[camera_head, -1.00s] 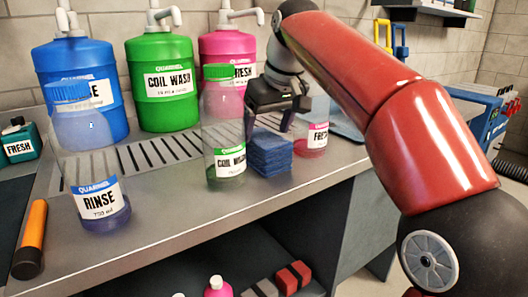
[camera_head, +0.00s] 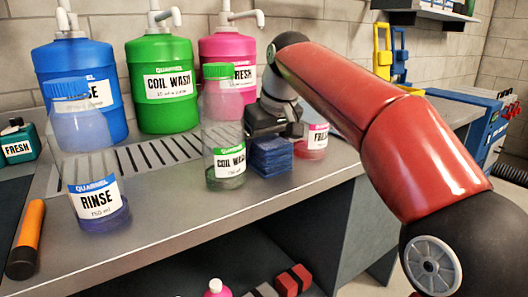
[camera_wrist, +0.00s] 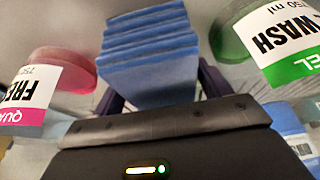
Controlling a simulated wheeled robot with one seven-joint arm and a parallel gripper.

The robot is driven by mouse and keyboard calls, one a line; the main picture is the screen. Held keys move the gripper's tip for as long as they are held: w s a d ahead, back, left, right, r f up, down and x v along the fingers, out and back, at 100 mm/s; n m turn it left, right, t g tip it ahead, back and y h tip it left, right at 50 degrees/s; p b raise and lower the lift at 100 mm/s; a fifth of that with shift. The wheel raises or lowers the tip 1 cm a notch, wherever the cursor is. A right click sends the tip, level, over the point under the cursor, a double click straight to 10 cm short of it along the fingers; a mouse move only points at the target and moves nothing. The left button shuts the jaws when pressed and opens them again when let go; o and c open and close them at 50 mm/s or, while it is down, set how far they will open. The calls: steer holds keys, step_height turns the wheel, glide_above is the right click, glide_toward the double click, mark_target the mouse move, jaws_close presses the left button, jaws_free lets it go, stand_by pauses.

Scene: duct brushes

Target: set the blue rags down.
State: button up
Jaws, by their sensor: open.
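The blue rags (camera_head: 271,158) are a square folded stack on the grey bench, between the coil wash bottle and the pink fresh bottle. My gripper (camera_head: 274,137) is right above the stack, pointing down and covering its top. In the wrist view the stack (camera_wrist: 150,62) lies between my two dark fingers (camera_wrist: 160,88), which are open, one on each side. Whether either finger touches the cloth I cannot tell. The underside of the stack is hidden.
The coil wash bottle (camera_head: 225,150) stands close left of the rags and the pink fresh bottle (camera_head: 312,142) close right. A rinse bottle (camera_head: 95,195) and orange tool (camera_head: 27,240) are at the left. Large blue, green (camera_head: 163,85) and pink jugs stand behind.

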steer(key=shift+f, duration=0.1)
steer(key=shift+c, duration=0.2)
steer(key=c, duration=0.9)
steer(key=shift+c, duration=0.2)
